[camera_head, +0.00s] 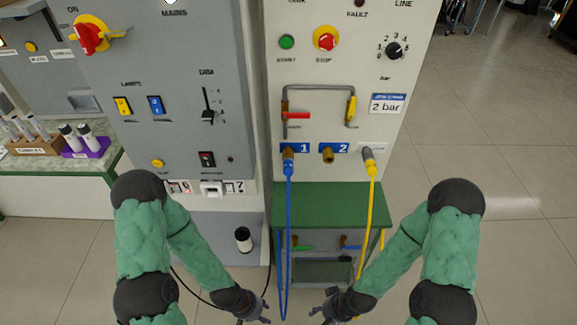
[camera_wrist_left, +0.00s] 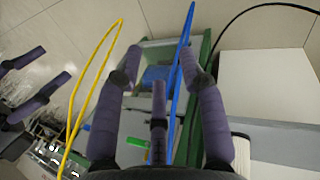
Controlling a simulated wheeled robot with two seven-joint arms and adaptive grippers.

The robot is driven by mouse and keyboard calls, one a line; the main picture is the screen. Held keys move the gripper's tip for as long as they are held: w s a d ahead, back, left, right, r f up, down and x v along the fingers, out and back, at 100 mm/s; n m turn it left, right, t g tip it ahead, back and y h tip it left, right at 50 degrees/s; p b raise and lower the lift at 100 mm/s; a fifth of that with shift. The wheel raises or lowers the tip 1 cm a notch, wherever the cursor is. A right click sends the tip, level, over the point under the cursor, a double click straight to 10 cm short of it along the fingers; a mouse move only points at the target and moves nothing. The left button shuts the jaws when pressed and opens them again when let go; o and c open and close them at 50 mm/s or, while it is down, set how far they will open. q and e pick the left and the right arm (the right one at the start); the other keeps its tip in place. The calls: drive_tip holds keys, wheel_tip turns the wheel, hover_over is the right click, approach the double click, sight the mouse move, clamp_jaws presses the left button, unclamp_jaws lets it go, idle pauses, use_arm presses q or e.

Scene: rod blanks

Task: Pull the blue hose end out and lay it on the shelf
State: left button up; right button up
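The blue hose end (camera_head: 288,166) sits at the brass port under the blue label "1" on the white panel. The blue hose hangs from it in a long loop in front of the shelf. The shelf (camera_head: 330,202) has a green top and stands below the ports. My left gripper (camera_head: 266,311) is low, left of the hanging loop and well below the hose end. In the left wrist view its fingers (camera_wrist_left: 160,62) are spread and empty, with the blue hose (camera_wrist_left: 180,75) passing behind them. My right gripper (camera_head: 322,310) is low, right of the loop, with its fingers apart and empty.
A yellow hose (camera_head: 372,190) hangs from the grey port right of port 2 (camera_head: 327,154) and passes close to my right gripper. Small valves with green and blue handles show under the shelf top. A grey cabinet (camera_head: 170,90) stands at left. Floor is free at right.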

use_arm(q)
drive_tip(key=shift+o, duration=1.3)
drive_tip(key=shift+w, duration=0.25)
drive_tip(key=m+t+y+p, duration=0.2)
drive_tip(key=m+t+y, duration=0.3)
drive_tip(key=m+t, duration=1.4)
approach(288, 174)
drive_tip(key=r+m+g, duration=0.1)
drive_tip(key=shift+w+a+b, duration=0.15)
drive_tip(key=shift+w+b, duration=0.4)
drive_tip(key=shift+w, duration=2.1)
drive_tip(key=shift+w+a+b, duration=0.1)
drive_tip(key=shift+w+b, duration=0.7)
drive_tip(key=shift+w, duration=2.55)
